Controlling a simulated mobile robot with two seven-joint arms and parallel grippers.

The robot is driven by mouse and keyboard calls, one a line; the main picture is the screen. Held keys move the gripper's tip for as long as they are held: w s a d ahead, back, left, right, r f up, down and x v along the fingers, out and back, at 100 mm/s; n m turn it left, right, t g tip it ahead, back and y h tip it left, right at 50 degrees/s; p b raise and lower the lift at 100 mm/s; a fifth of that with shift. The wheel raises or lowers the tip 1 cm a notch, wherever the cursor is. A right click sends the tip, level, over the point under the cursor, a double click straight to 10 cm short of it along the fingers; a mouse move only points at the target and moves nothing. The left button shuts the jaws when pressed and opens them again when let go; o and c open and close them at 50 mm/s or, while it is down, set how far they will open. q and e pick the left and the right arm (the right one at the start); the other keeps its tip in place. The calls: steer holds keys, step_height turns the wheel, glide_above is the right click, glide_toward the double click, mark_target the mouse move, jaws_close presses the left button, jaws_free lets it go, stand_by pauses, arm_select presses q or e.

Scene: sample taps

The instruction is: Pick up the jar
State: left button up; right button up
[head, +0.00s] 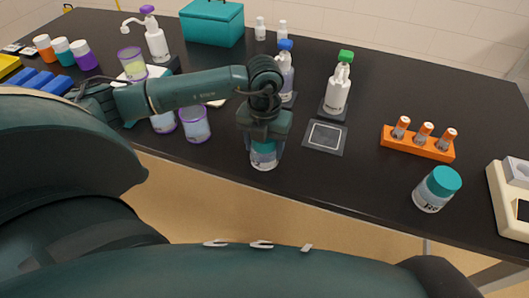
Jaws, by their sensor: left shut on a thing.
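My left gripper (265,143) reaches down near the front edge of the black table and is shut on a jar (264,160). This jar has a teal lid and a pale, labelled body. The fingers cover much of its upper part, and I cannot tell whether its base touches the table. A second jar (434,192), white with a teal lid and dark print, stands by itself at the right of the table. My right gripper is not in view.
A dark square mat (325,137) lies right of the gripper. Pump bottles (338,92) stand behind it. Purple-rimmed cups (195,125) are close on the left. A teal box (212,22) stands at the back.

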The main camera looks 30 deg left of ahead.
arm_select(q)
steer(key=c, duration=0.5)
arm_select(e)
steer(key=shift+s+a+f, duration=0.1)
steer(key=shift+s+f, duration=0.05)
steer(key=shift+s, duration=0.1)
arm_select(q)
steer(key=shift+w+r, duration=0.1)
steer(key=shift+r, duration=0.45)
step_height(320, 180, up, 8)
steer(key=shift+f+b, duration=0.15)
steer(key=shift+b, duration=0.35)
step_height(320, 180, up, 4)
steer(key=shift+p, duration=0.95)
step_height(320, 180, up, 2)
steer(key=shift+r+p, duration=0.15)
steer(key=shift+p, duration=0.6)
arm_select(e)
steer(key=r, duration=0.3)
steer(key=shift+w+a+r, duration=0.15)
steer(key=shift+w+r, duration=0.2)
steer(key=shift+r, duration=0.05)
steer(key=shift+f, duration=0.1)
